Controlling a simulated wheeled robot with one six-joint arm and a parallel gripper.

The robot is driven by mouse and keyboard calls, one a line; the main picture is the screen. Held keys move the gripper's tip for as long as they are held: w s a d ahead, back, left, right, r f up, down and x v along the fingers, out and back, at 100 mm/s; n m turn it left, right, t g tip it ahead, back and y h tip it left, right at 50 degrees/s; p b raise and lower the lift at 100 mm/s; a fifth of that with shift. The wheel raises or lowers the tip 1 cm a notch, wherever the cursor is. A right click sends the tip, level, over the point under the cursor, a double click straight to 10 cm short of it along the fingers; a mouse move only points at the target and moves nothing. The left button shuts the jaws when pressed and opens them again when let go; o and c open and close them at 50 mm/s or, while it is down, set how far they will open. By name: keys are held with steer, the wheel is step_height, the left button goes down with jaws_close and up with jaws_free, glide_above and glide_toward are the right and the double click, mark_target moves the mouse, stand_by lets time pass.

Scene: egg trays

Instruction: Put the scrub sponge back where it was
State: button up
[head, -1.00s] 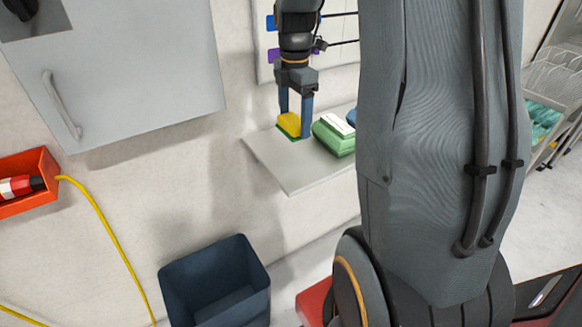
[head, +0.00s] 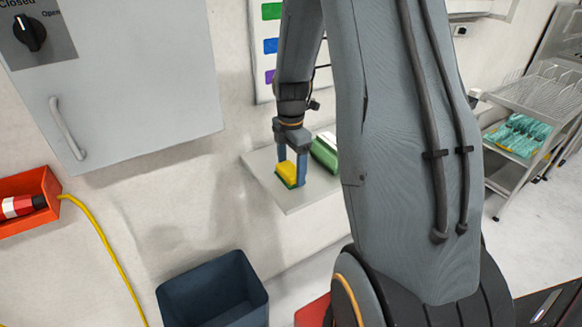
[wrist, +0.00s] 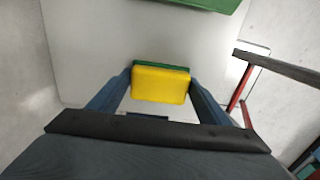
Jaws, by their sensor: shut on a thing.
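The scrub sponge (head: 288,170), yellow with a green layer, is over the pale wall shelf (head: 298,202) in the head view. My gripper (head: 292,178) is shut on it, one blue finger on each side. In the wrist view the sponge (wrist: 160,86) sits between the fingertips of my gripper (wrist: 160,80), yellow face towards the camera and green along its far edge. I cannot tell whether the sponge touches the shelf or hangs just above it.
A green box (head: 324,155) with a white top stands on the shelf to the right, partly hidden by my arm. A dark blue bin (head: 212,300) stands below the shelf. A grey cabinet (head: 140,90) hangs at left, and an orange box (head: 28,222) is at far left.

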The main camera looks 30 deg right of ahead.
mark_target(291, 168)
steer(key=o, duration=0.9)
steer(key=shift+o, duration=0.2)
step_height(291, 168, up, 12)
steer(key=b, duration=0.3)
steer(key=s+a+f+m, duration=0.3)
steer(key=s+a+m, duration=0.4)
steer(key=m, duration=0.2)
steer(key=s+a+f+m+t, duration=0.1)
steer(key=s+a+f+m, duration=0.3)
steer(key=s+a+m, duration=0.4)
steer(key=shift+a+f+m, duration=0.2)
steer(key=shift+a+m, duration=0.1)
steer(key=shift+m, duration=0.4)
steer(key=shift+s, duration=0.1)
